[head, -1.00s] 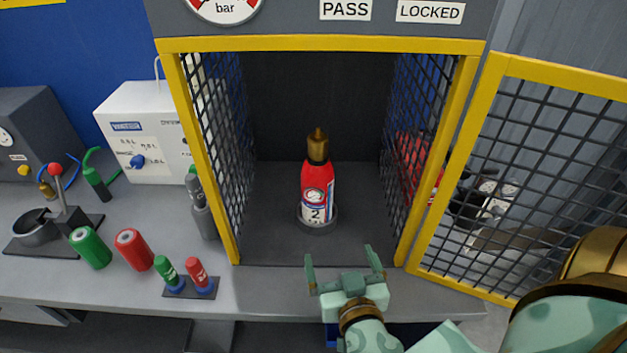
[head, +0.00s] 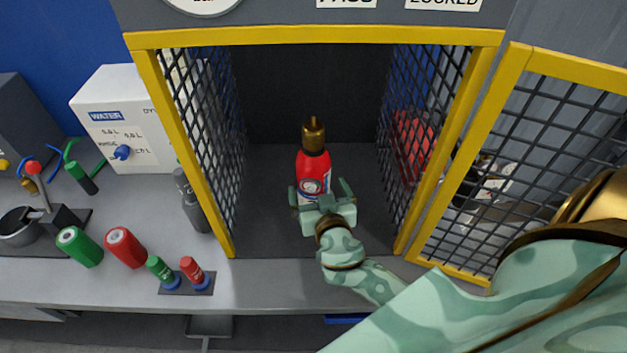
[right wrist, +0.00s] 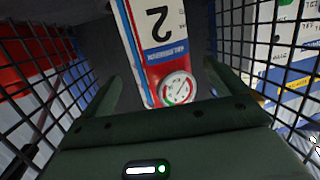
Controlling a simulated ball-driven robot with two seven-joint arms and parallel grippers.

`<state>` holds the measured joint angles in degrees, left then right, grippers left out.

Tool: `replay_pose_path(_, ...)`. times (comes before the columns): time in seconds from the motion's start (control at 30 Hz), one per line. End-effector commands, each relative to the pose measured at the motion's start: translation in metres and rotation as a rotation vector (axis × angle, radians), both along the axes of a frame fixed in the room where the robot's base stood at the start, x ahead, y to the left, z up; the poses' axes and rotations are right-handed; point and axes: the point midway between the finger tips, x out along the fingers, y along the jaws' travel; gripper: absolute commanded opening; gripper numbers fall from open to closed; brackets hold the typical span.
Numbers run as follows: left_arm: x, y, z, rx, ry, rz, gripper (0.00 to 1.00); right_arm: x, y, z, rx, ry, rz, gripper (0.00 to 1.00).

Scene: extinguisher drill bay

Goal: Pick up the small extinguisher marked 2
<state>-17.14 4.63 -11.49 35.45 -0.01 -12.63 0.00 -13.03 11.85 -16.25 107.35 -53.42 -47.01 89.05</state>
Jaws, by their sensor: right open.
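The small extinguisher marked 2 (head: 313,168) is red with a brass top and stands upright inside the yellow-framed mesh cage. Its lower part is hidden behind my right gripper in the head view. My right gripper (head: 320,190) is inside the cage, open, with its fingers at either side of the extinguisher's lower body. In the right wrist view the extinguisher (right wrist: 160,45) shows its 2 and its round gauge, between the open fingers (right wrist: 160,88). I cannot tell whether either finger touches it. My left gripper is not in view.
The cage's mesh walls (head: 205,140) stand close on both sides, and its yellow-framed door (head: 500,180) is swung open at right. Green and red cylinders (head: 125,248) and a white water box (head: 120,120) are on the bench at left.

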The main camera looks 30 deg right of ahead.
Motion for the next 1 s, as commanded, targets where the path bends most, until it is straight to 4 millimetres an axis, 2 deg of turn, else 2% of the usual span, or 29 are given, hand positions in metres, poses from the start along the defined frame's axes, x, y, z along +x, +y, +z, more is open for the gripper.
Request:
replay_pose_path(0.2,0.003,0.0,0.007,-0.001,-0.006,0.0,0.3,0.034,-0.011,-0.003,-0.005,-0.002,0.001,0.97)
replay_pose_path(0.3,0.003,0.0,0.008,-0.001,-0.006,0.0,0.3,0.043,-0.015,-0.006,-0.003,-0.001,0.001,0.97)
replay_pose_path(0.57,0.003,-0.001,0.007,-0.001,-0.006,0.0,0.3,0.046,-0.016,-0.008,-0.002,0.0,0.0,0.97)
replay_pose_path(0.9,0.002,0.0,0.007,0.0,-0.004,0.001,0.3,0.045,-0.016,-0.008,-0.001,0.0,0.0,0.02)
replay_pose_path(1.0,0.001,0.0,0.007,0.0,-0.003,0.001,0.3,0.047,-0.016,-0.004,-0.003,-0.009,0.0,0.0)
